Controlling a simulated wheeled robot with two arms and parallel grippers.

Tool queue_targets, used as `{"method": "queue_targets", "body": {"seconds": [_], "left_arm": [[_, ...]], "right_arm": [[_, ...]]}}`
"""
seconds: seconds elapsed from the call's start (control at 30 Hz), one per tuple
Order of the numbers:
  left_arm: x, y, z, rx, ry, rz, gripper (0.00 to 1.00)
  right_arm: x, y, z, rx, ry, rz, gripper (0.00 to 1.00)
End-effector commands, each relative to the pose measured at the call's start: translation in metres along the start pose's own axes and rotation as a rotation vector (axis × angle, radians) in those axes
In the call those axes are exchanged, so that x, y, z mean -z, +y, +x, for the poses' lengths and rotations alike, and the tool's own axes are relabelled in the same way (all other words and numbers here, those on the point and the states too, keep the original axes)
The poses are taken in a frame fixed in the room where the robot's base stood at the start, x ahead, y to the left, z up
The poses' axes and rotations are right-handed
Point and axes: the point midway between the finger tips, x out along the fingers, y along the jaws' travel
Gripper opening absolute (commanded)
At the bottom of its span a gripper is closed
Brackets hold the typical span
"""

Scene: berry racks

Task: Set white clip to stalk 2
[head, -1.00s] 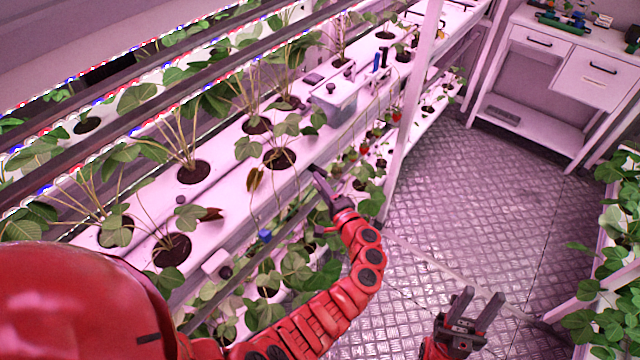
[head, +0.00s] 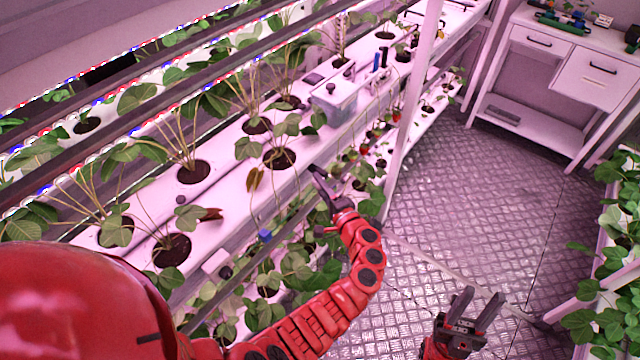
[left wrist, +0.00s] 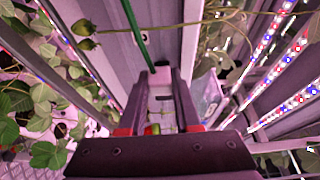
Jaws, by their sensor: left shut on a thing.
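My left gripper (head: 315,178) is at the front edge of the white planting gutter (head: 225,186), beside the hanging plant stems. In the left wrist view its two fingers (left wrist: 161,75) are almost parallel, with a small pale patch between them. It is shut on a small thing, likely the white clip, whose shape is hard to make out. A green stem (left wrist: 136,32) passes just beyond the fingertips, and a thin stalk crosses above. I cannot tell which one is stalk 2. A blue clip (head: 264,236) hangs on a stalk to the left. My right gripper (head: 480,303) is open and empty over the floor.
A clear box (head: 335,103) stands on the gutter behind the left gripper. A white upright post (head: 410,110) rises to the right. Leafy plants hang below the gutter edge. The metal floor (head: 480,200) is clear; a white cabinet (head: 560,75) stands at the back right.

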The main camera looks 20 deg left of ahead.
Motion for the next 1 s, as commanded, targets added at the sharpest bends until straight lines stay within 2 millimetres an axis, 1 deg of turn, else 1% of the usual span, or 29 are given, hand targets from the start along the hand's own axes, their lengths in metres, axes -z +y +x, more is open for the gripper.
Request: {"method": "queue_targets", "body": {"seconds": [0.13,0.23,0.4,0.47,0.63,0.8,0.9,1.0], "left_arm": [[-0.005,0.001,-0.002,0.001,0.001,0.002,0.00],[-0.017,0.000,-0.007,0.001,0.001,0.000,0.00],[-0.048,0.002,-0.020,0.001,0.002,0.002,0.00],[-0.057,0.001,-0.024,0.001,0.004,0.001,0.00],[-0.089,0.003,-0.037,0.001,0.002,0.002,0.00],[-0.111,0.003,-0.046,-0.002,0.003,0.003,0.00],[-0.117,0.002,-0.049,-0.003,0.001,0.001,0.00],[-0.118,0.001,-0.050,-0.004,0.001,0.000,0.00]], "right_arm": [[0.000,0.000,0.002,0.000,0.000,0.000,0.40],[0.001,0.000,0.005,0.000,0.000,0.000,0.40],[0.001,0.000,0.008,0.000,0.000,0.000,0.40],[0.001,0.000,0.008,0.000,0.000,0.000,0.40],[0.001,0.000,0.006,0.000,0.000,0.000,0.40],[0.001,0.000,0.003,0.000,0.000,0.000,0.40],[0.000,0.000,0.002,0.000,0.000,0.000,0.40],[0.000,0.000,0.002,0.000,0.000,0.000,0.40]]}}
